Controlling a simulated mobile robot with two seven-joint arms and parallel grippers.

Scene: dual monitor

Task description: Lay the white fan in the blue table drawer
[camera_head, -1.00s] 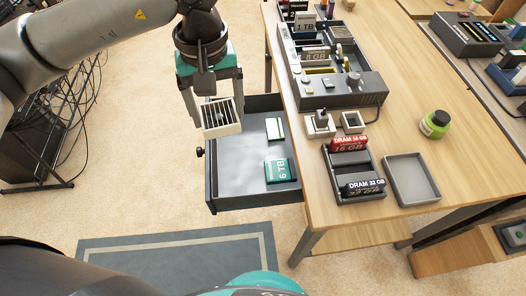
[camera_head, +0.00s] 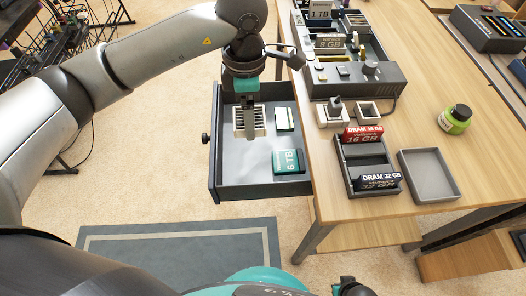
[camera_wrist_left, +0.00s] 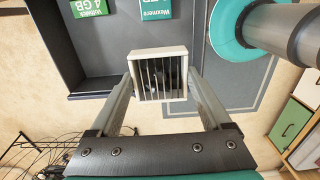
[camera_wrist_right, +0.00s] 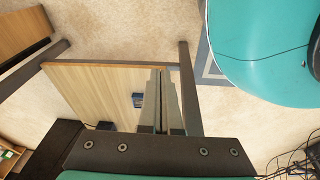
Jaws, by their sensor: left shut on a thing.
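The white fan (camera_head: 242,122), a square frame with a dark grille, is between the fingers of my left gripper (camera_head: 250,120). The left wrist view shows the fan (camera_wrist_left: 158,74) with a finger on each side, shut on it. The dark grey-blue drawer (camera_head: 235,184) is pulled out from the table. In the head view the fan appears over the drawer's left rear part; whether it touches the floor cannot be told. My right gripper (camera_wrist_right: 161,75) looks shut and empty, low beside the table.
A green 6 TB box (camera_head: 288,162) and a smaller green card (camera_head: 284,119) lie in the drawer's right side. The drawer's front left floor is clear. On the table are a DRAM tray (camera_head: 352,165), an empty grey tray (camera_head: 430,176) and a green jar (camera_head: 454,120).

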